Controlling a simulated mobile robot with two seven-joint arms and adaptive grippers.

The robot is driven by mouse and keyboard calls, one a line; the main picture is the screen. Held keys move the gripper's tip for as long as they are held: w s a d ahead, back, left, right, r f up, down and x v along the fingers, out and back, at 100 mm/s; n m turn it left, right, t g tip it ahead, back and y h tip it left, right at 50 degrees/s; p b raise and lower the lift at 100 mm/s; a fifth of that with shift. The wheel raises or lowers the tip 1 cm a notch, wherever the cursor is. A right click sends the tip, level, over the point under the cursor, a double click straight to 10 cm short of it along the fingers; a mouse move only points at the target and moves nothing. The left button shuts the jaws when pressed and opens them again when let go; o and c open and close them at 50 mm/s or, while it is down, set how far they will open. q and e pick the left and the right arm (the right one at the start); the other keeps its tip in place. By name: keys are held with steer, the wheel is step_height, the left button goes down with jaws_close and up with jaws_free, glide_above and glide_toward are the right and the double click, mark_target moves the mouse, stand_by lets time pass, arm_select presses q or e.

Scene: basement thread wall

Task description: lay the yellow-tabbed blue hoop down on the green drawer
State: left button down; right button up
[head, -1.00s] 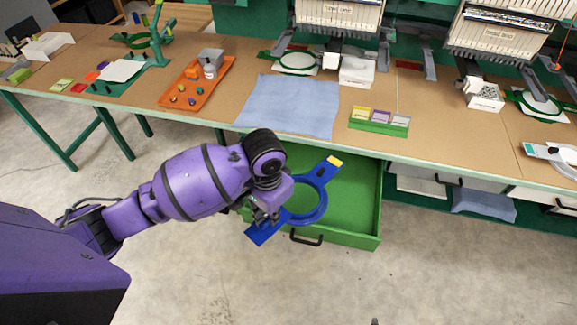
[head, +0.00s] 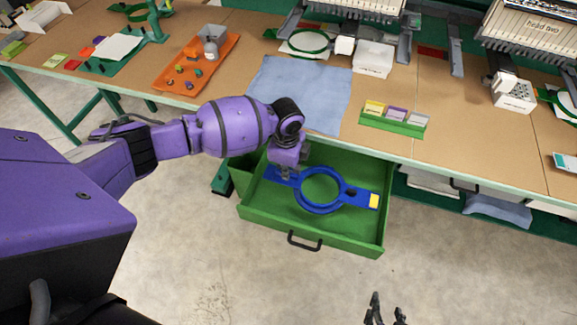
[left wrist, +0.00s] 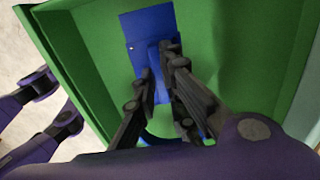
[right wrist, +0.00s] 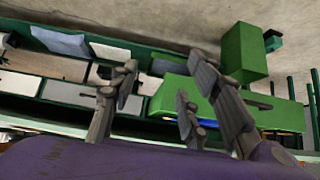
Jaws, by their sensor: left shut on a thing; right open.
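The blue hoop (head: 306,198) with its yellow tab (head: 374,201) is over the inside of the open green drawer (head: 312,236). The tab points right and the other arm of the hoop points left to my left gripper (head: 284,176). The left wrist view shows the left gripper (left wrist: 160,62) shut on the hoop's blue plate (left wrist: 148,27), with the green drawer floor beneath it. I cannot tell whether the hoop touches the drawer floor. My right gripper (head: 386,312) is open and empty at the bottom of the head view, in front of the drawer and apart from it.
The drawer's black handle (head: 304,241) faces the open floor. On the table above are a blue cloth (head: 300,92), a green block with coloured cards (head: 394,120) and an orange tray (head: 192,88). Embroidery machines stand behind. Concrete floor in front is clear.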

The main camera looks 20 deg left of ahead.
arm_select(q)
steer(key=shift+s+f+b, duration=0.3)
steer(key=shift+f+b, duration=0.1)
steer(key=shift+f, duration=0.45)
step_height(320, 180, down, 2)
steer(key=shift+f+b, duration=0.25)
steer(key=shift+b, duration=0.4)
steer(key=shift+f, duration=0.45)
steer(key=shift+w+f, duration=0.15)
arm_select(e)
steer(key=shift+s+d+f, duration=0.25)
steer(key=shift+s+f, duration=0.05)
steer(key=shift+f, duration=0.3)
steer(key=shift+s+d+f, duration=0.2)
steer(key=shift+s+f, duration=0.05)
steer(key=shift+f, duration=0.35)
arm_select(q)
steer(key=shift+f+b, duration=0.2)
steer(key=shift+b, duration=0.1)
arm_select(e)
steer(key=shift+d+f, duration=0.1)
arm_select(q)
steer(key=c, duration=1.7)
jaws_free()
steer(key=shift+c, duration=0.2)
arm_select(e)
steer(key=shift+s+f, duration=0.1)
steer(key=shift+s, duration=0.05)
